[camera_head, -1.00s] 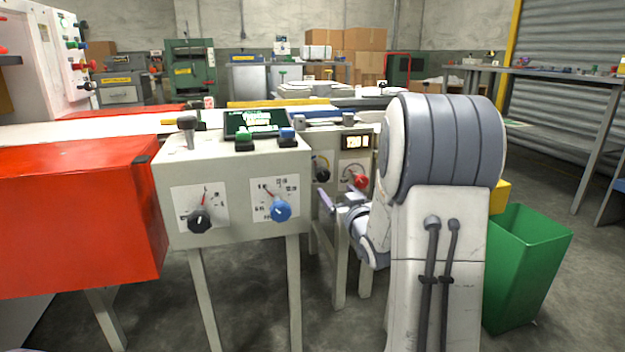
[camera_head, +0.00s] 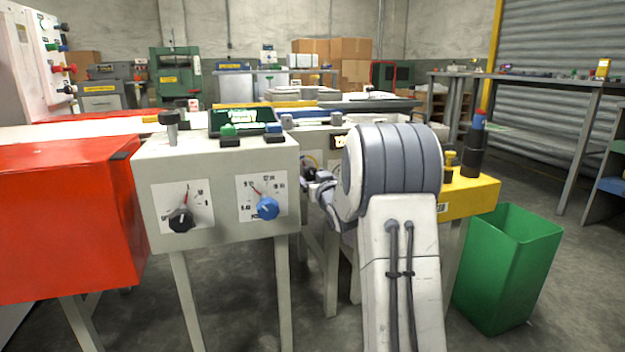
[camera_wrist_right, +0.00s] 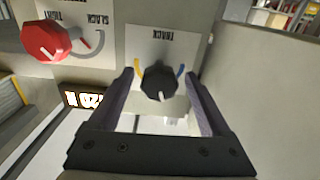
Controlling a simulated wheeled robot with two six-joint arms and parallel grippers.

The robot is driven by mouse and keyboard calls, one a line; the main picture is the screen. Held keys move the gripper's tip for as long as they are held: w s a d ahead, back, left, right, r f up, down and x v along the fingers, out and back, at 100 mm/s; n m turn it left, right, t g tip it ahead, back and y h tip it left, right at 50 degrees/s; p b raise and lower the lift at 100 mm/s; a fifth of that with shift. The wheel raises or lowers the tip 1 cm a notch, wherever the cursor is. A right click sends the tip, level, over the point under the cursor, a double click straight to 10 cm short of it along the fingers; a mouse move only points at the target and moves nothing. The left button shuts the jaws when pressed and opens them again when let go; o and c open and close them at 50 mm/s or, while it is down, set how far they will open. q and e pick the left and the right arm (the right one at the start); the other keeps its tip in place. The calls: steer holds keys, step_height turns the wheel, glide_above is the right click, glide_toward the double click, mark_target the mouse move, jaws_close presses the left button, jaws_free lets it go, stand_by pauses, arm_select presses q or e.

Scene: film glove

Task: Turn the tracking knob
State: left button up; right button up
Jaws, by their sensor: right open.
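The tracking knob (camera_wrist_right: 158,82) is a black knob with a white pointer line, on a white plate marked TRACK. Blue and yellow arcs flank it. My right gripper (camera_wrist_right: 158,76) is open, with one finger on each side of the knob in the wrist view. Whether the fingers touch it I cannot tell. In the head view my right gripper (camera_head: 316,180) is at the panel behind the grey control box, and my arm hides much of that panel. My left gripper is not in view.
A red knob (camera_wrist_right: 47,41) on a SLACK/TIGHT plate sits beside the tracking plate, near a lit display (camera_wrist_right: 83,98). The grey control box (camera_head: 220,160) with black and blue knobs stands left of my arm. A green bin (camera_head: 507,270) is at right.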

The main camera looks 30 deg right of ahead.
jaws_close()
steer(key=shift+n+b, duration=0.35)
steer(key=shift+n, duration=1.55)
jaws_free()
steer(key=shift+s, duration=0.1)
